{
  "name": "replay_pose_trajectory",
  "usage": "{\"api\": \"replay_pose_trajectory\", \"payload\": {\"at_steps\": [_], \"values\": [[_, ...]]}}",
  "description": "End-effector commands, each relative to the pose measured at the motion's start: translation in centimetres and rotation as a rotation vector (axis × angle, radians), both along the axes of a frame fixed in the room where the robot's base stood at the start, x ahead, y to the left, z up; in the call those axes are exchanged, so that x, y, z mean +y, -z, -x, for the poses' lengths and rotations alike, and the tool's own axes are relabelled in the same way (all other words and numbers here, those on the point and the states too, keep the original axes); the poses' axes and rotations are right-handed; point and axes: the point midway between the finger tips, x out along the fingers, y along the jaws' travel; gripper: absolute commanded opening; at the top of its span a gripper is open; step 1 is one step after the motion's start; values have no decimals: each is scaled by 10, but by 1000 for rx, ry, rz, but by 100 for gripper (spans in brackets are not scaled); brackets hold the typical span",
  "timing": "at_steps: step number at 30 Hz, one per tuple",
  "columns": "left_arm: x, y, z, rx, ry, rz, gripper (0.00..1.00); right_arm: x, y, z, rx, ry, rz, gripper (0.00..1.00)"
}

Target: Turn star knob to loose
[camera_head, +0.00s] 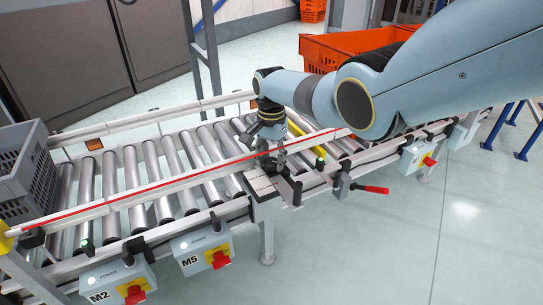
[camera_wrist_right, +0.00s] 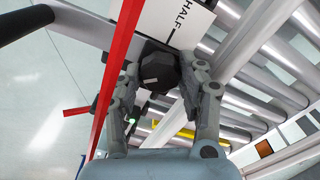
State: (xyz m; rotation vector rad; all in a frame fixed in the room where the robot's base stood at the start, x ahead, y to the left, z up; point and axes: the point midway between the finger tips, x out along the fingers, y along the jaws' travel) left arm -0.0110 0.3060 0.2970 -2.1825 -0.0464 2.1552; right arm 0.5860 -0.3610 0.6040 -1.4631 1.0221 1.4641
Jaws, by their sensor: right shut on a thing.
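The star knob (camera_wrist_right: 158,70) is black and lobed. In the right wrist view it sits between the fingertips of my right gripper (camera_wrist_right: 161,78), which is shut on it from both sides. A white plate (camera_wrist_right: 180,18) beside the knob carries the word HALF; no other word on it is readable. In the head view my right gripper (camera_head: 270,152) reaches down to the conveyor's near rail, and the dark knob is mostly hidden by the fingers there. The knob's pointing direction is not clear. My left gripper is not in view.
The roller conveyor (camera_head: 150,180) runs across the view, with a red strip (camera_head: 180,182) along it. A grey crate (camera_head: 25,178) stands at the left end. A red-handled lever (camera_head: 372,189) projects right of the knob. Control boxes M2 (camera_head: 115,278) and M5 (camera_head: 202,248) hang in front.

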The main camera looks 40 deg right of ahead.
Motion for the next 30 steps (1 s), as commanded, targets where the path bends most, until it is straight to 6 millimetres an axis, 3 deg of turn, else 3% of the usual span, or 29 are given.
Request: {"api": "replay_pose_trajectory", "payload": {"at_steps": [18, 30], "values": [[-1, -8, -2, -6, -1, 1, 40, 1, -1, -1, -2, -579, 0, 7], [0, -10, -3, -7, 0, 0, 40, 1, -1, -1, -2, -852, 0, 7]]}}
